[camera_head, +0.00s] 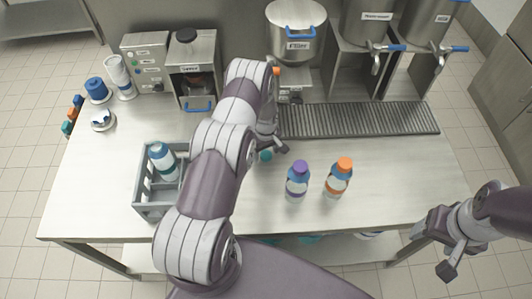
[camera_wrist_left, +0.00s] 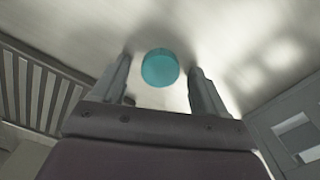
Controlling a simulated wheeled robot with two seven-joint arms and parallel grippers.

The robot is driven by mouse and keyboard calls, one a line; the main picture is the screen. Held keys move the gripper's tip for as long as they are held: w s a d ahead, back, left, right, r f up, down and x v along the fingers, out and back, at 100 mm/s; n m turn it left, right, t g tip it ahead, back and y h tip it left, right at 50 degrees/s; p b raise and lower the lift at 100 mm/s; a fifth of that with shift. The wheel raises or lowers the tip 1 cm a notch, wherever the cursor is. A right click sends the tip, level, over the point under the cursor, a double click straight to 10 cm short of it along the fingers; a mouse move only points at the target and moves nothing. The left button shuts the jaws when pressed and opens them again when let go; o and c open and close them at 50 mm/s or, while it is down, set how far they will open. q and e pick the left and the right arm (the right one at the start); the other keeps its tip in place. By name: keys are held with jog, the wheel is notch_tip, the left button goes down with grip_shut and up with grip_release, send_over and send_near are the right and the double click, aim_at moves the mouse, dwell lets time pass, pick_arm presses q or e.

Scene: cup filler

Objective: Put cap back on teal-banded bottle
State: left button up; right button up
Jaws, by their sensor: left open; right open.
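A small round teal cap (camera_head: 265,155) lies on the steel counter, partly beside my left gripper (camera_head: 272,146). In the left wrist view the teal cap (camera_wrist_left: 160,68) sits between and slightly beyond the two spread fingers (camera_wrist_left: 162,85), which are open and not closed on it. A white bottle with a teal band (camera_head: 162,162) stands in the grey crate (camera_head: 150,212) at the left; its top looks pale, and I cannot clearly tell its neck. My right gripper (camera_head: 433,254) is open and empty, off the counter's front right.
A purple-capped bottle (camera_head: 297,182) and an orange-capped bottle (camera_head: 338,178) stand right of my left arm. A drip grate (camera_head: 360,120) and the filler (camera_head: 297,45) are at the back. Cups (camera_head: 118,77) stand at the back left. The right counter is clear.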

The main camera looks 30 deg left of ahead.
aim_at(266, 154)
pick_arm(q)
jog(key=c, duration=1.1)
jog(key=shift+r, duration=0.1)
jog(key=shift+w+r+b, duration=0.1)
jog(key=shift+r+b, duration=0.2)
jog(key=shift+r, duration=0.25)
notch_tip(266, 154, up, 9)
jog(key=b, duration=0.2)
jog(key=shift+b, duration=0.3)
jog(key=shift+f, duration=0.1)
